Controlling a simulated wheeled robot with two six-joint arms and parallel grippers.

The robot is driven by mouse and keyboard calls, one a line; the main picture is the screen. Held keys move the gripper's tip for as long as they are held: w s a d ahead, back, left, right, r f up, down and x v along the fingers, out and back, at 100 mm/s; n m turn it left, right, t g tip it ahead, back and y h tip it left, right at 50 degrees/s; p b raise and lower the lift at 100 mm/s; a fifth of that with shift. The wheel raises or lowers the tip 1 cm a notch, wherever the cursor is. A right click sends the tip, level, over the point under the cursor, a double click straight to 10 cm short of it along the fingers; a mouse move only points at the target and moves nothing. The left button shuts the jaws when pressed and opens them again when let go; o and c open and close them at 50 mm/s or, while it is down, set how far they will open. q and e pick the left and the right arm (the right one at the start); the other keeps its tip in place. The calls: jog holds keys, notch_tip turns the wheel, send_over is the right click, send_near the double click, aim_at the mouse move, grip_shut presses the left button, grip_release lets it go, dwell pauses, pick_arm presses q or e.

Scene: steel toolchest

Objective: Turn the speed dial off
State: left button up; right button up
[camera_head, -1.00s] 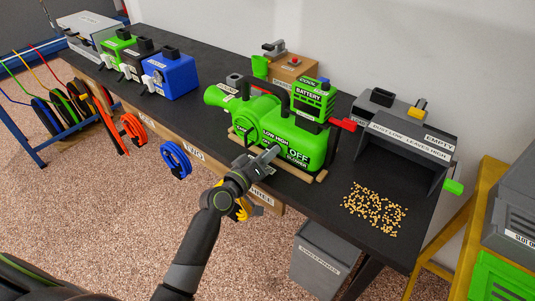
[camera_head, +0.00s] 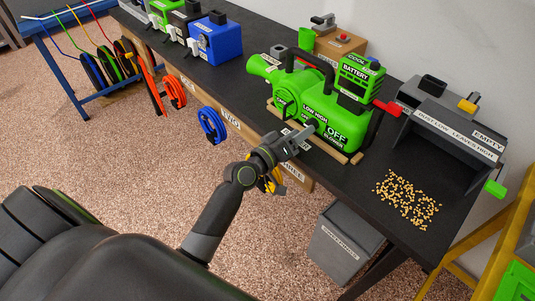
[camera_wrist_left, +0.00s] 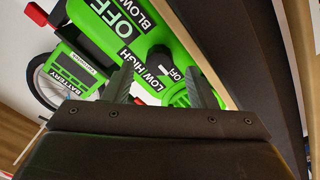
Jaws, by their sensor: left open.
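The green blower (camera_head: 345,140) stands on the black bench top, with "OFF", "LOW" and "HIGH" labels on its front. In the left wrist view the blower (camera_wrist_left: 190,42) fills the upper middle. The dark speed dial (camera_wrist_left: 160,55) shows there by the "LOW HIGH" and small "OFF" labels; its exact setting is too small to tell. My left gripper (camera_head: 305,132) is open at the blower's front, and its tips partly cover the dial area in the head view. In the wrist view its fingers (camera_wrist_left: 158,72) stand either side of the dial; contact cannot be told. My right gripper is not in view.
A red lever (camera_head: 388,108) sticks out from the blower's right side. A wooden strip (camera_head: 330,146) runs along its front. Scattered pellets (camera_head: 408,198) lie to the right before a grey bin (camera_head: 455,140). A grey waste bin (camera_head: 340,245) stands below the bench edge.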

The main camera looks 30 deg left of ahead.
pick_arm(q)
jog(key=b+v, duration=0.2)
jog(key=v, duration=1.3)
jog(key=s+a+f+g+y+p, duration=0.1)
jog(key=s+a+f+g+y, duration=0.15)
jog(key=f, duration=0.85)
jog(key=s+a+f+g+y+p, duration=0.1)
jog(key=s+a+f+g+y, duration=0.15)
jog(key=f, duration=0.75)
jog(key=s+a+f+g+y+p, duration=0.1)
jog(key=s+a+f+g, duration=0.15)
jog(key=f, duration=0.85)
jog(key=s+f+m+g, duration=0.1)
jog(key=s+f+g, duration=0.1)
jog(key=s+f, duration=0.3)
jog(key=s+f+m+g+p, duration=0.1)
jog(key=s+f, duration=0.5)
jog(key=s, duration=0.7)
jog(key=s+f+m+g+y, duration=0.1)
jog(key=s+f+m+g, duration=0.1)
jog(key=s+f+g, duration=0.3)
jog(key=s+f, duration=0.1)
jog(key=s, duration=0.3)
jog(key=shift+s+d+f+m+p, duration=0.2)
jog(key=shift+s+d+m+p, duration=0.1)
jog(key=shift+m+p, duration=0.1)
